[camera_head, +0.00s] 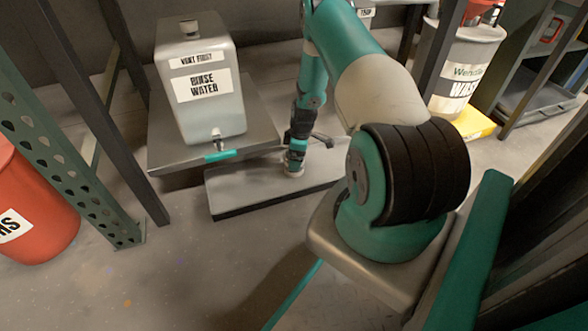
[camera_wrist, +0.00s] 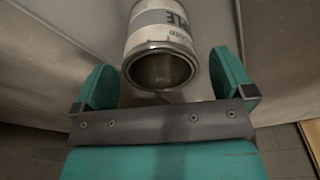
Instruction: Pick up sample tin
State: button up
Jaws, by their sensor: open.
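The fingers are open, with a gap visible on each side of the tin. In the head view my gripper (camera_head: 295,158) points down over a low grey platform. The tin is too small or hidden there to make out clearly.
A rinse water container (camera_head: 203,95) with a tap stands on a grey shelf (camera_head: 255,105) left of my gripper. The low platform (camera_head: 240,188) lies in front. A green perforated post (camera_head: 60,150) and a red drum (camera_head: 30,210) are at left; a waste bin (camera_head: 460,70) is at right.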

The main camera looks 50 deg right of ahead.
aim_at(292, 174)
jog(key=f, duration=0.1)
jog(key=f+b, duration=0.1)
jog(key=f, duration=0.1)
jog(key=shift+w+a, duration=0.15)
jog(key=shift+w, duration=0.05)
jog(key=shift+r, duration=0.1)
jog(key=c, duration=0.9)
jog(key=shift+o, duration=0.2)
jog(key=shift+r, duration=0.1)
